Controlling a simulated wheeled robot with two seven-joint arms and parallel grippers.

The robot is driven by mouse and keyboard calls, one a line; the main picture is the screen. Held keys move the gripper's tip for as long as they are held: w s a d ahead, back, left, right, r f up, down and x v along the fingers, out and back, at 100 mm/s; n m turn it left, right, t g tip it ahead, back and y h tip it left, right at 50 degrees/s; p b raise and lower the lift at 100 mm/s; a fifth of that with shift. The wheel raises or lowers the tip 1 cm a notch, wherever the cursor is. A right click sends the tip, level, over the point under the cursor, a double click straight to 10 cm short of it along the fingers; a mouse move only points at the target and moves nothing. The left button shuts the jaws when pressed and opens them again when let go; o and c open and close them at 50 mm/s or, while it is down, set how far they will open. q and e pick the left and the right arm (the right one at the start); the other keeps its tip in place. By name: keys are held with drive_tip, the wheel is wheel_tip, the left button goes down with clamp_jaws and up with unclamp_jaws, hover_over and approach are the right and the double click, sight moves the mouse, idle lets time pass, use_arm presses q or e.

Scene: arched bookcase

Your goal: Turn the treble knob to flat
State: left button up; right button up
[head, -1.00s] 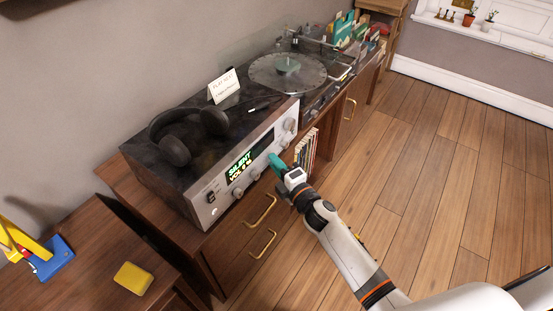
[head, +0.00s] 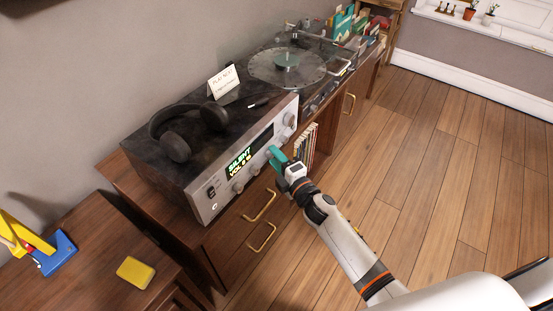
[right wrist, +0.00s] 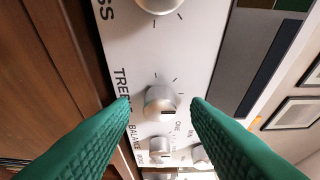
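The treble knob (right wrist: 160,103) is a small silver dial on the receiver's pale front panel, with "TREBLE" printed beside it in the right wrist view. A dark mark shows on its lower right side. My right gripper (right wrist: 160,104) is open, with one green finger on each side of the knob and gaps visible between. In the head view my right gripper (head: 273,152) is at the front of the receiver (head: 198,205) and hides the treble knob. The receiver's display (head: 239,163) reads "SILENT". My left gripper is not in view.
The bass knob (right wrist: 158,3) and balance knob (right wrist: 160,150) sit close to the treble knob. Black headphones (head: 175,149) and a card (head: 223,82) rest on the receiver. A turntable (head: 287,68) stands beyond. The floor on the right is clear.

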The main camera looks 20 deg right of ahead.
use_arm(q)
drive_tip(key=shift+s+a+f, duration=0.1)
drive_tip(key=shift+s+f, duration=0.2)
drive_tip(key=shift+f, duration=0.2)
use_arm(e)
drive_tip(key=v, duration=1.2)
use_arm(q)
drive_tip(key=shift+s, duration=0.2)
